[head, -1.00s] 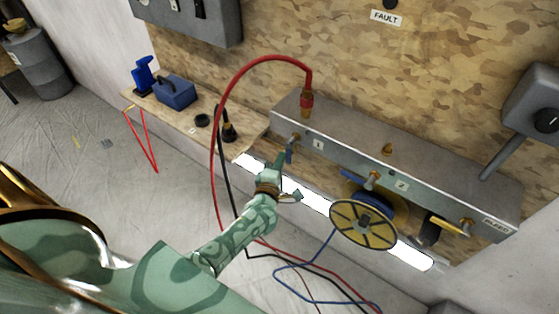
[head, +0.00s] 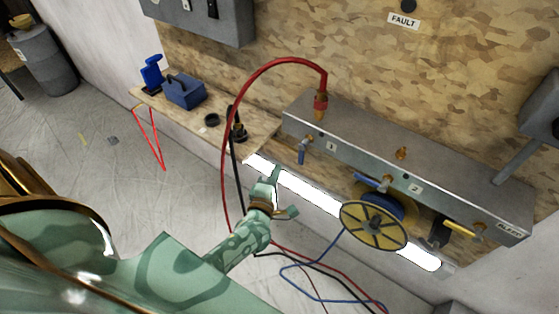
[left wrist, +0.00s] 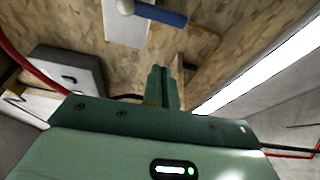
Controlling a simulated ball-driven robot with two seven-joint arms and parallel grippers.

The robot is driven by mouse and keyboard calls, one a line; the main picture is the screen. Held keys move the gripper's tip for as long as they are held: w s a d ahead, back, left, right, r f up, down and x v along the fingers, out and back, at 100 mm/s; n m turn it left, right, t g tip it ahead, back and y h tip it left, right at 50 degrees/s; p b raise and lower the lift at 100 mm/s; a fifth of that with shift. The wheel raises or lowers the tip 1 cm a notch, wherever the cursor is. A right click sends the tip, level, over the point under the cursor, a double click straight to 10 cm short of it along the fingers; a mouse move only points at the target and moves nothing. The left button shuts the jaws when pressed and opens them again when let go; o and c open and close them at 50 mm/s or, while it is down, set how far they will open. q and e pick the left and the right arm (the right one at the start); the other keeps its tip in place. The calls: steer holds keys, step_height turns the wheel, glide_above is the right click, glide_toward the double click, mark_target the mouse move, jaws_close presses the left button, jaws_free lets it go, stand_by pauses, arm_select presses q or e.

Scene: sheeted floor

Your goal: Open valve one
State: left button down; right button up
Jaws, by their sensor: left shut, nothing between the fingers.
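Valve one is on the grey metal manifold (head: 440,196), next to the label "1" (head: 331,147). Its blue lever handle (head: 302,155) hangs down from a brass fitting. In the left wrist view a blue handle (left wrist: 160,13) crosses the top edge, beyond the fingers. My left gripper (head: 275,174) is below and to the left of the handle, apart from it. Its fingers (left wrist: 162,86) are together with nothing between them. My right gripper is not in view.
A red hose (head: 233,110) arches over from the manifold and hangs left of my left arm. A second blue-handled valve (head: 372,181), a yellow reel (head: 373,224) and a yellow lever (head: 461,231) are to the right. A bright light strip (head: 310,192) runs below the manifold.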

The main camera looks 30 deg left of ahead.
arm_select(q)
steer(key=v, duration=0.3)
steer(key=shift+s+a+f, duration=0.1)
steer(key=shift+s, duration=0.1)
stand_by(0.3)
steer(key=s+d+f+m+g+h, duration=0.35)
steer(key=s+f+m, duration=0.35)
steer(key=f+m, duration=0.3)
steer(key=s+d+f+m+g+h, duration=0.2)
steer(key=s+f+m+g, duration=0.45)
steer(key=f, duration=0.55)
steer(key=s+a+f+m+g, duration=0.1)
steer(key=s+f+m+g, duration=0.1)
steer(key=s, duration=0.7)
steer(key=s+a+f+m+g, duration=0.1)
steer(key=s+f+m+g, duration=0.1)
steer(key=s+f, duration=0.3)
steer(key=s+a+f+m+g+b, duration=0.1)
steer(key=s+f+m+g, duration=0.1)
steer(key=s, duration=1.2)
steer(key=f+m+y, duration=0.1)
steer(key=m, duration=0.1)
steer(key=shift+a+f+m, duration=0.3)
steer(key=shift+f+m, duration=0.05)
